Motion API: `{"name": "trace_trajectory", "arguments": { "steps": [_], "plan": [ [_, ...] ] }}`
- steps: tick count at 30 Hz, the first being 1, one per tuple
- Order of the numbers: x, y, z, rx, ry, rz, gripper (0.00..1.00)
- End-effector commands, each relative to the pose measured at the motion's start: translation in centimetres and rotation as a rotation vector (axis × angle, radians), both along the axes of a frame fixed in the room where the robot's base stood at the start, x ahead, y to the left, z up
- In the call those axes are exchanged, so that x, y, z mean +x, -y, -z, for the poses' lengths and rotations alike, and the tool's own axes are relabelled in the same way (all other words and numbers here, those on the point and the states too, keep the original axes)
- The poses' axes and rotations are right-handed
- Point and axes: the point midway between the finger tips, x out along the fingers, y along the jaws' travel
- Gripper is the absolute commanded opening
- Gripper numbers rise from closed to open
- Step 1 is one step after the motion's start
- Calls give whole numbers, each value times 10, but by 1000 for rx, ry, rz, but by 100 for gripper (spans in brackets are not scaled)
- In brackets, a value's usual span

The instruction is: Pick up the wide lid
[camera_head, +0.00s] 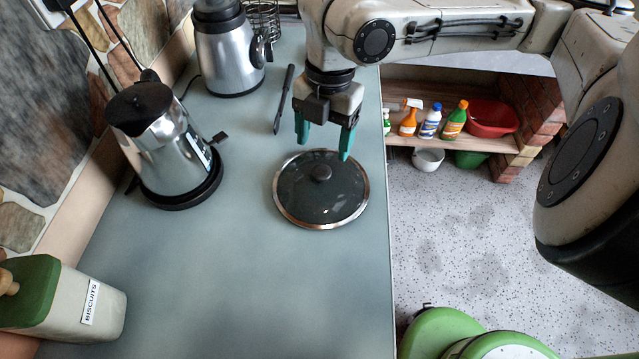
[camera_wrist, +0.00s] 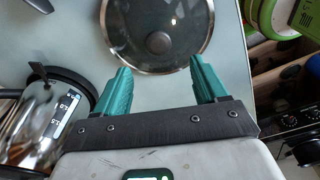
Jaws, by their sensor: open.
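The wide lid (camera_head: 312,199) is a round dark glass lid with a metal rim and a black knob (camera_head: 320,172). It lies flat on the grey-blue counter, near the counter's right edge. It also shows at the top of the wrist view (camera_wrist: 130,40), with its knob (camera_wrist: 159,43) in sight. My gripper (camera_head: 325,148) has two green fingers, spread apart and empty, and points down over the lid's far side. In the wrist view my gripper (camera_wrist: 160,72) has the knob ahead of and between its fingertips, apart from them.
A steel kettle (camera_head: 165,145) stands left of the lid. A blender-like appliance (camera_head: 228,50) and a dark long-handled utensil (camera_head: 284,98) are behind. A biscuit tin (camera_head: 75,305) is at front left. The counter (camera_head: 240,290) is clear in front of the lid.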

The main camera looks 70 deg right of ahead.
Motion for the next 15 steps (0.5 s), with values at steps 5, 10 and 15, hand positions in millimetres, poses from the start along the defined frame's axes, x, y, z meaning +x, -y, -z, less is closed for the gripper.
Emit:
{"name": "trace_trajectory", "arguments": {
  "steps": [5, 10, 15],
  "plan": [
    [0, -2, 18, 1, 0, 0, 72],
    [0, -2, 30, 1, -1, 2, 72],
    [1, -1, 56, 2, -2, 0, 72]
  ]
}}
